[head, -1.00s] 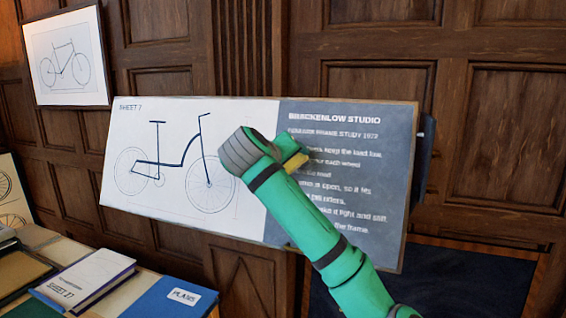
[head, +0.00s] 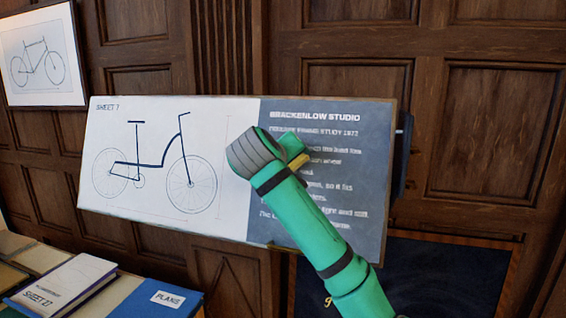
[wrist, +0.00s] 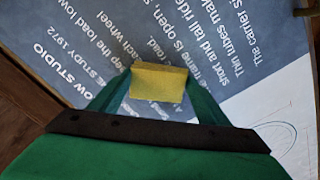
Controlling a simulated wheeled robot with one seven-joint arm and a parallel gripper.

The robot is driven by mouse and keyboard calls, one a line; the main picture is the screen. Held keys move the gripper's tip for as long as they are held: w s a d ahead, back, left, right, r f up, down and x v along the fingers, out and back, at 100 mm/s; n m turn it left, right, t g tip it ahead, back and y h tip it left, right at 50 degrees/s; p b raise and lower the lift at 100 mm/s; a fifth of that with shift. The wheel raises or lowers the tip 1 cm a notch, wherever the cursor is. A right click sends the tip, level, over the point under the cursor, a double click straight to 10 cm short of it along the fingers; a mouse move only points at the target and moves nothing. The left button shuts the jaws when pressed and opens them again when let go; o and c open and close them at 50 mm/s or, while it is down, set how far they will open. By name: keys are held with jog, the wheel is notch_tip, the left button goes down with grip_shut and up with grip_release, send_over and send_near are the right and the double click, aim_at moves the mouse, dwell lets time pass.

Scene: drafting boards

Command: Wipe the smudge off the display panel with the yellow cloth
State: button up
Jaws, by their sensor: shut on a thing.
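The display panel (head: 165,215) is a wide tilted board. A bicycle drawing is on its white left part and white text on its blue-grey right part. My gripper (wrist: 158,88) is shut on the yellow cloth (wrist: 157,83), a small yellow block-like piece between the green fingers. In the head view a bit of the cloth (head: 300,161) shows past my wrist, over the upper text area. The cloth is at or very near the panel face; I cannot tell whether it touches. I cannot make out a smudge; my arm hides part of the text.
Books (head: 65,285) and a blue plans folder (head: 158,298) lie on a surface at the lower left. A framed bicycle picture (head: 42,60) hangs on the wood-panelled wall at the upper left.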

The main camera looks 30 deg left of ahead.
jog(key=shift+w+d, duration=0.2)
jog(key=shift+d, duration=0.6)
jog(key=shift+w+d, duration=0.15)
jog(key=shift+d, duration=0.65)
jog(key=shift+w+d, duration=0.2)
jog(key=shift+d, duration=0.6)
jog(key=shift+a, duration=0.15)
jog(key=s+a, duration=0.3)
jog(key=a, duration=1)
jog(key=shift+s, duration=0.1)
jog(key=v, duration=0.6)
dwell(0.4)
jog(key=shift+v, duration=1.5)
